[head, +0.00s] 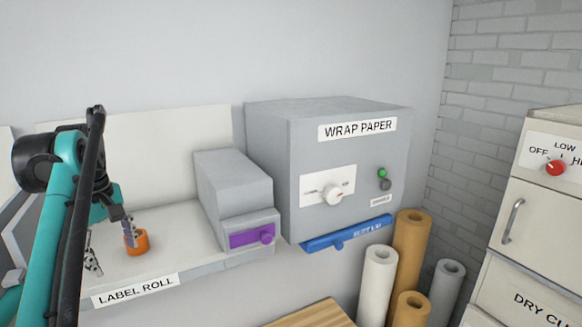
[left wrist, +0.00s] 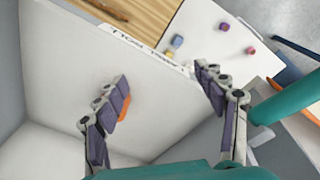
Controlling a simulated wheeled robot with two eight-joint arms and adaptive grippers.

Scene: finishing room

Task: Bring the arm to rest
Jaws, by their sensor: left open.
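My left gripper (head: 112,246) is at the left of the head view, over the white label roll shelf (head: 190,250). Its two fingers stand apart with nothing between them; the gap also shows in the left wrist view (left wrist: 163,80). An orange roll (head: 137,243) is at one finger, partly covered by it. In the left wrist view the orange roll (left wrist: 125,106) shows only as a sliver behind the left finger. I cannot tell whether finger and roll touch. My right gripper is in neither view.
Right of the shelf stand a grey unit with a purple drawer (head: 252,236) and the grey wrap paper machine (head: 340,150) with a blue front bar (head: 348,233). Paper rolls (head: 409,245) stand below it. A white cabinet (head: 540,200) is at the right.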

